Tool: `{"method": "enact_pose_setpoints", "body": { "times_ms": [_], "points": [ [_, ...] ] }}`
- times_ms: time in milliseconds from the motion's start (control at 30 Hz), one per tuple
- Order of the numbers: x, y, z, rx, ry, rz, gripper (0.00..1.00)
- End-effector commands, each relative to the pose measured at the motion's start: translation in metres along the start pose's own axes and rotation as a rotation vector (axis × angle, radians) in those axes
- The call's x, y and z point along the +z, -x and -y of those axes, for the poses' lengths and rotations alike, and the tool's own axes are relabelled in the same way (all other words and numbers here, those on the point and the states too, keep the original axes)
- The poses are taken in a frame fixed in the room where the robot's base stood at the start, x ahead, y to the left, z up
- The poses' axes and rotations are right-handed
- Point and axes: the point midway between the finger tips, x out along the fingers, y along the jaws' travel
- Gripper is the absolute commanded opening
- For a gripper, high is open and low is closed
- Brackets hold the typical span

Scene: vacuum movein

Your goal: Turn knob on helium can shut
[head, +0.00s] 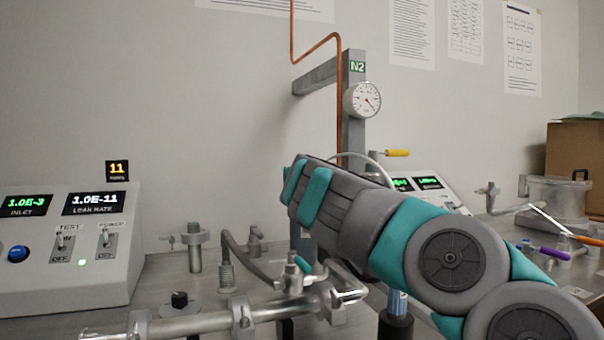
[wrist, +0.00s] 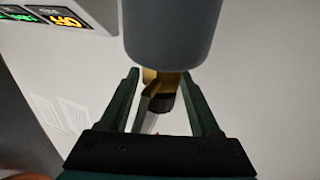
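In the wrist view a grey cylinder (wrist: 170,32), which looks like the helium can, comes in from the top. A brass fitting (wrist: 149,76) and a dark knob-like part (wrist: 160,101) sit at its end. My gripper (wrist: 160,82) is open, its two dark green fingers on either side of the brass fitting. I see no clear contact, and the depth between fingers and knob is hard to judge. In the head view my grey and teal arm hides the gripper and the knob. A small blue-labelled cylinder (head: 398,303) shows partly below my arm; I cannot tell whether it is the can.
A leak detector console (head: 75,245) with lit displays stands at left. Metal pipework (head: 215,318) with valves runs along the front of the bench. A grey post with a gauge (head: 362,100) rises behind my arm. A metal chamber (head: 555,197) and cardboard box (head: 575,150) are at right.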

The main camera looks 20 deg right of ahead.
Motion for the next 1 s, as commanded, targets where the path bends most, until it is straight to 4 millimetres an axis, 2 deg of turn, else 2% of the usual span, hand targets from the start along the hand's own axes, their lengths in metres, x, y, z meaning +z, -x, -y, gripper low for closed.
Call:
{"method": "enact_pose_setpoints", "body": {
  "times_ms": [233,367,800,1000],
  "points": [
    [0.001,0.001,0.000,0.000,0.000,0.001,0.64],
    [0.000,0.007,0.000,0.000,-0.001,0.001,0.64],
    [0.000,0.064,0.001,-0.002,0.000,0.000,0.64],
    [0.000,0.077,0.000,0.001,-0.001,0.000,0.64]
  ]
}}
